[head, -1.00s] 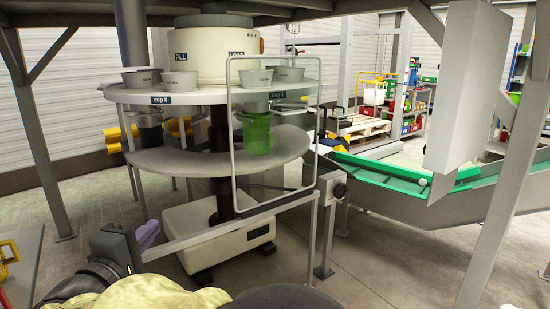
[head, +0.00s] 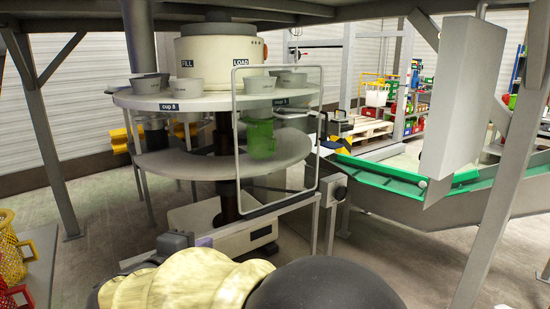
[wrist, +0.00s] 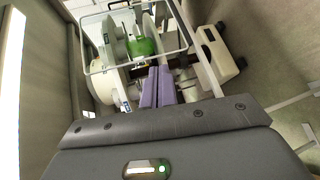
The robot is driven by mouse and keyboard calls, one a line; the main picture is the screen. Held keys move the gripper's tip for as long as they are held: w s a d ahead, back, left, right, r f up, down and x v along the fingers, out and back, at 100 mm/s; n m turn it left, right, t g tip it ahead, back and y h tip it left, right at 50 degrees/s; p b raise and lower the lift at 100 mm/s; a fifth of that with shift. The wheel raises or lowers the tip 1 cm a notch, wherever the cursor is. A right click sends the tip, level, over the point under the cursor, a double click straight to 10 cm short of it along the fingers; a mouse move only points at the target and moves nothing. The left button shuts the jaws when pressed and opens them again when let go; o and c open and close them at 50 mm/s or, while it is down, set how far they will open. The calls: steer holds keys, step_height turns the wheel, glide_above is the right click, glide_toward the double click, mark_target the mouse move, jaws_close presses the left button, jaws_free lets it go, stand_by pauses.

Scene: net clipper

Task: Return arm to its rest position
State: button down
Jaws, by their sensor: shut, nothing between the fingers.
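My gripper shows in the wrist view with its two purple fingers (wrist: 157,88) pressed together and nothing between them. In the head view its purple fingertips (head: 204,242) show low in front of the round machine, with my arm folded along the bottom edge. The machine has a round upper plate (head: 200,101) bearing several grey cups (head: 259,85). A green container (head: 261,137) hangs under the upper plate, behind a clear framed guard (head: 236,165). It also shows in the wrist view (wrist: 146,46). The gripper appears apart from the machine.
A metal rail (head: 290,204) runs in front of the machine, joined to a post with a control box (head: 334,190). A green-lined conveyor (head: 380,172) stands at right. Yellow and red baskets (head: 10,250) stand at far left. Grey frame posts rise on both sides.

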steer(key=s+d+f+m+g+p, duration=0.1)
steer(key=s+d+m+g+p, duration=0.1)
steer(key=d+g+p, duration=0.5)
steer(key=s+d+f+m+g+p, duration=0.1)
steer(key=d+m+g+p, duration=0.2)
steer(key=d, duration=0.9)
steer(key=s+d+r+m+g+y+p, duration=0.1)
steer(key=s+d+r+m+y+p, duration=0.3)
steer(key=s+d+m+p, duration=0.4)
steer(key=d+r+m+p, duration=0.1)
steer(key=d+m+p, duration=0.1)
steer(key=p, duration=0.4)
steer(key=shift+s+d+r+g+y, duration=0.3)
steer(key=shift+s+d+r+y, duration=0.1)
steer(key=shift+d, duration=0.1)
steer(key=shift+a, duration=0.1)
